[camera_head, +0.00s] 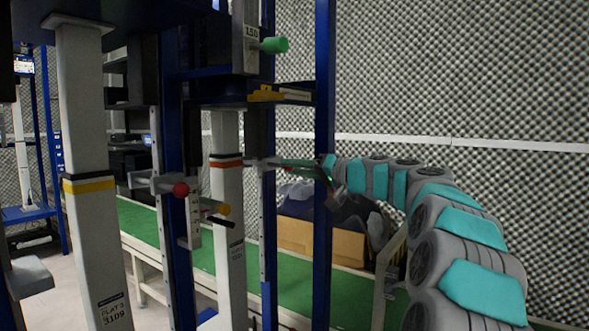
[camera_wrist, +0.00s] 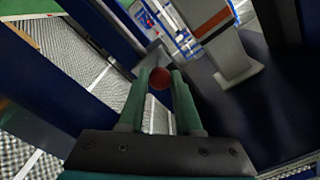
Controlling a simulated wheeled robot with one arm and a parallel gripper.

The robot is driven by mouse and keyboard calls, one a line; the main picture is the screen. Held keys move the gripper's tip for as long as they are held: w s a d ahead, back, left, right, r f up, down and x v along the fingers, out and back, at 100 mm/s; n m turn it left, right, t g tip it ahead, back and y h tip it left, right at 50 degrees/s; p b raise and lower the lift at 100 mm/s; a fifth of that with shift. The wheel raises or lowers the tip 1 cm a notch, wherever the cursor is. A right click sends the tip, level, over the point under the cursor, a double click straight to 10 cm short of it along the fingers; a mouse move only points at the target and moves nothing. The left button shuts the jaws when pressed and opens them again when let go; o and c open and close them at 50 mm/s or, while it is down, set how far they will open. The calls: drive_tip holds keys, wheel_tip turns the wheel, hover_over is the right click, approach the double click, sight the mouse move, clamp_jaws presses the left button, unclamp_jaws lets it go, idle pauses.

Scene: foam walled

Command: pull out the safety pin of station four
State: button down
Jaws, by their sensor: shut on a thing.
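My gripper (camera_wrist: 160,85) has its two green fingers closed around a red ball knob (camera_wrist: 160,78) in the wrist view. The knob looks like the head of a pin; its shaft is not visible. In the head view my gripper (camera_head: 292,163) is partly behind a blue post, beside a grey bracket (camera_head: 262,163) on a perforated upright. The held knob cannot be made out there. A different red ball knob (camera_head: 180,190) sits on a nearer bracket at left, apart from my gripper. No station number four is readable.
Blue posts (camera_head: 325,120) stand close around my arm. A white column (camera_head: 227,200) with an orange band is left of the gripper. A cardboard box (camera_head: 320,240) lies on the green conveyor.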

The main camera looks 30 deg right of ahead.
idle(0.6)
drive_tip(key=b+v, duration=0.3)
drive_tip(key=v, duration=0.5)
drive_tip(key=shift+s+d+b, duration=0.2)
drive_tip(key=shift+s+b, duration=0.1)
drive_tip(key=shift+s, duration=0.05)
drive_tip(key=c, duration=0.9)
unclamp_jaws()
drive_tip(key=shift+s+d, duration=0.1)
drive_tip(key=shift+o, duration=0.2)
drive_tip(key=shift+s, duration=0.1)
drive_tip(key=v, duration=0.7)
drive_tip(key=shift+s+d+b, duration=0.25)
drive_tip(key=shift+b, duration=0.1)
